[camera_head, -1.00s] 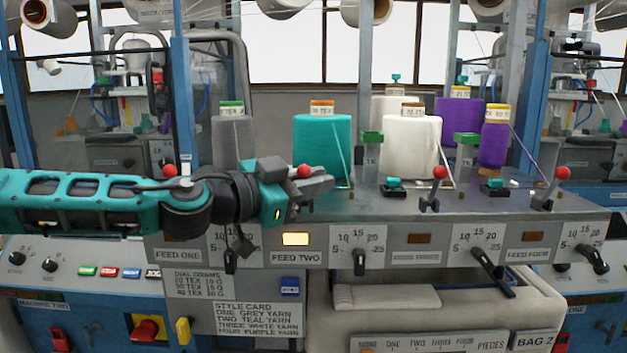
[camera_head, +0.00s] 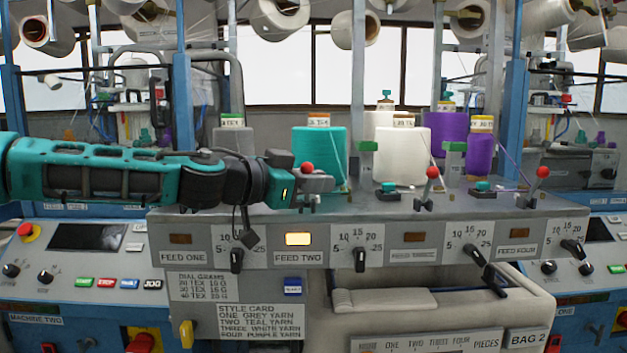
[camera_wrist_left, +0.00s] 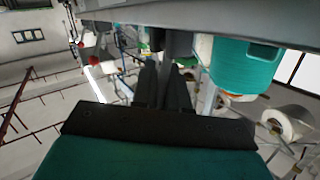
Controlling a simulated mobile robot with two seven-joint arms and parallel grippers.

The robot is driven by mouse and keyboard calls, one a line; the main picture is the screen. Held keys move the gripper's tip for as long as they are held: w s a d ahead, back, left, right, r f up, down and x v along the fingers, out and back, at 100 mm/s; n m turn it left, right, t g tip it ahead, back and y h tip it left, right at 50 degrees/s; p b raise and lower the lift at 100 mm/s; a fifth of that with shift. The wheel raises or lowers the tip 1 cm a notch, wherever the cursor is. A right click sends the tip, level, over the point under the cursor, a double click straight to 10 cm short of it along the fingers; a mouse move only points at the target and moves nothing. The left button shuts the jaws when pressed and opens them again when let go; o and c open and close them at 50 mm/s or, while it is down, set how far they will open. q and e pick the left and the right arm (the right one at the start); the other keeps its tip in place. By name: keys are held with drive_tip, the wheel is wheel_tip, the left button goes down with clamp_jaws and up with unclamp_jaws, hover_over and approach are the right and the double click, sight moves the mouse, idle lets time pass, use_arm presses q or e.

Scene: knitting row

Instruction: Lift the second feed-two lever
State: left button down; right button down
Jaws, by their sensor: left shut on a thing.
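The feed-two lever, with a red knob (camera_head: 307,168), stands on the grey machine deck in front of the teal yarn cone (camera_head: 320,155). My left gripper (camera_head: 318,184) comes in from the left, level with the lever just below the knob, and is shut on it. In the left wrist view my dark fingers (camera_wrist_left: 165,88) are close together around a grey part, and the teal cone (camera_wrist_left: 245,65) is at the right. The FEED TWO label (camera_head: 298,257) is below a lit amber lamp (camera_head: 299,239). My right gripper is out of view.
Two more red-knobbed levers (camera_head: 432,172) and (camera_head: 542,171) stand to the right, with white and purple cones behind. My left arm hides the feed-one lever. Dials (camera_head: 360,258) line the front panel.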

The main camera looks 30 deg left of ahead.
use_arm(q)
drive_tip(key=c, duration=1.2)
unclamp_jaws()
drive_tip(key=shift+w+r, duration=0.1)
drive_tip(key=shift+r, duration=0.15)
drive_tip(key=shift+o, duration=0.3)
drive_tip(key=shift+f, duration=0.1)
drive_tip(key=p+v, duration=0.1)
drive_tip(key=v, duration=1.2)
drive_tip(key=shift+d, duration=0.1)
